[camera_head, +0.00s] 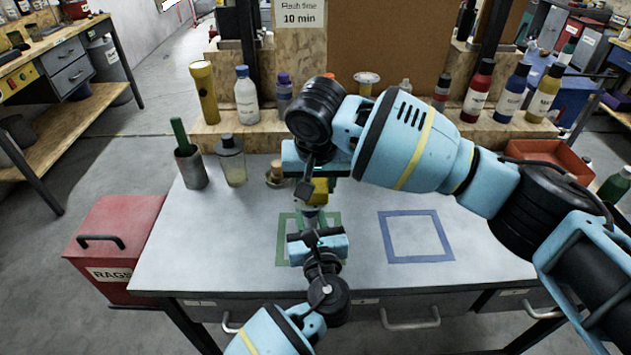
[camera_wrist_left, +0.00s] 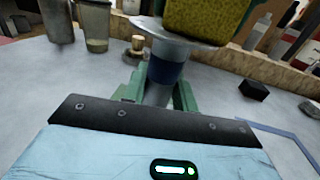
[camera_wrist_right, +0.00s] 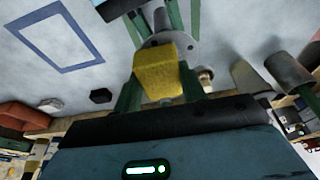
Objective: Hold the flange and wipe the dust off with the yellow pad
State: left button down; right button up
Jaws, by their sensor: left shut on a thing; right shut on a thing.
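The flange is a grey metal part with a wide disc (camera_wrist_right: 203,47) and a neck with a dark blue band (camera_wrist_left: 167,68). My left gripper (camera_wrist_left: 158,98) is shut on the neck and holds it upright over the table. The yellow pad (camera_wrist_right: 158,75) is between the green fingers of my right gripper (camera_wrist_right: 160,88), which is shut on it. In the left wrist view the pad (camera_wrist_left: 208,18) is at the flange's disc and seems to touch it. In the head view my right gripper (camera_head: 318,180) is above my left gripper (camera_head: 316,236), and both partly hide the flange.
A blue square outline (camera_head: 416,236) and a green one (camera_head: 284,240) mark the table (camera_head: 215,262). A grey cup (camera_head: 190,168), a jar (camera_head: 231,160) and a small brass-coloured piece (camera_head: 275,175) stand at the left back. Bottles line the back shelf. The table's front left is clear.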

aim_at(301, 201)
jog(key=a, duration=0.1)
jog(key=s+a, duration=0.1)
jog(key=a, duration=0.1)
jog(key=shift+s, duration=0.15)
notch_tip(301, 201, up, 8)
dwell(0.5)
jog(key=shift+d, duration=0.1)
pick_arm(q)
jog(key=c, duration=1)
grip_release()
jog(key=shift+c, duration=0.2)
jog(key=s, duration=0.4)
jog(key=s+d, duration=0.1)
jog(key=s, duration=0.3)
jog(key=s+d, duration=0.1)
jog(key=s, duration=0.3)
